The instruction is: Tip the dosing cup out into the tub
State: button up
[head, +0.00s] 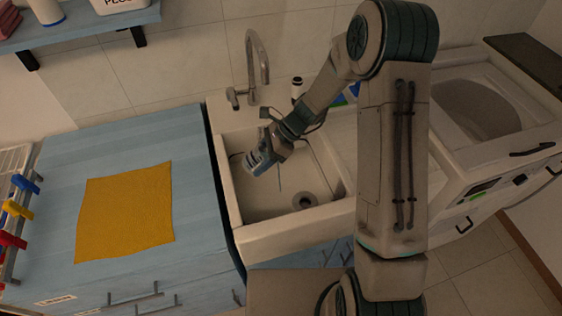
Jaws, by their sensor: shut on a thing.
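My gripper (268,154) is over the white tub (240,205), a sink basin, and is shut on a small pale cup with bluish and dark marks (257,163), which looks like the dosing cup. The cup is tilted, above the left part of the basin. Its opening and contents are too small to make out. A thin line shows just right of it over the basin; I cannot tell what it is. The drain (304,200) shows at the basin's right. My arm hides part of the area right of the tub.
A tap (258,60) rises behind the tub. A yellow cloth (125,212) lies on the blue counter (190,140) at left. A top-loading washer (480,105) is at right.

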aim_at(254, 156)
jog(key=shift+w+d+r+g+y+b, duration=0.1)
jog(key=shift+r+g+y+b, duration=0.2)
jog(key=shift+y+b, duration=0.65)
jog(key=shift+d+r+g+y+b, duration=0.1)
jog(key=shift+r+g+y+b, duration=0.2)
jog(key=shift+y+b, duration=0.6)
dwell(1.5)
jog(key=shift+w+d+r+y, duration=0.1)
jog(key=shift+d+r+y, duration=0.1)
jog(key=shift+d+y, duration=0.3)
jog(key=shift+w+d+r+y, duration=0.15)
jog(key=shift+d+y, duration=0.1)
jog(key=shift+y, duration=0.4)
dwell(0.4)
jog(key=shift+d+r+g+y, duration=0.25)
jog(key=shift+g+y, duration=0.25)
jog(key=shift+y, duration=0.4)
dwell(0.7)
